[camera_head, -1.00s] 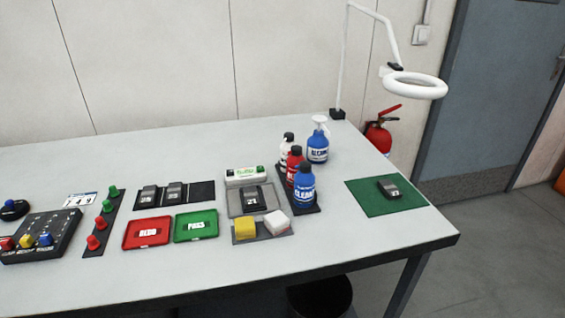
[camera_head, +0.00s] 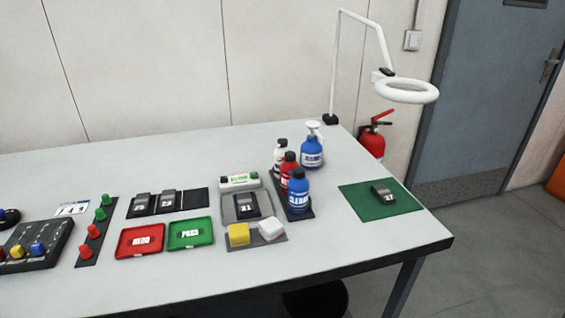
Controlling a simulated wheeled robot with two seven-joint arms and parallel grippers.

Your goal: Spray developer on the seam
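A white bottle (camera_head: 280,153) stands at the back of a dark rack (camera_head: 306,213), behind a red bottle (camera_head: 289,168) and a blue bottle (camera_head: 298,192). Their labels are too small to read surely, so I cannot tell which is developer. A dark part marked 21 (camera_head: 246,205) lies on a grey tray (camera_head: 228,214). Another dark part marked 27 (camera_head: 382,193) lies on a green mat (camera_head: 356,205). No seam can be made out. Neither gripper is in view.
A blue spray bottle (camera_head: 312,157) stands behind the rack. Red (camera_head: 140,250) and green (camera_head: 204,235) trays, yellow (camera_head: 238,233) and white (camera_head: 271,228) blocks lie in front. A ring lamp (camera_head: 407,91) overhangs the right. The table's right front is clear.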

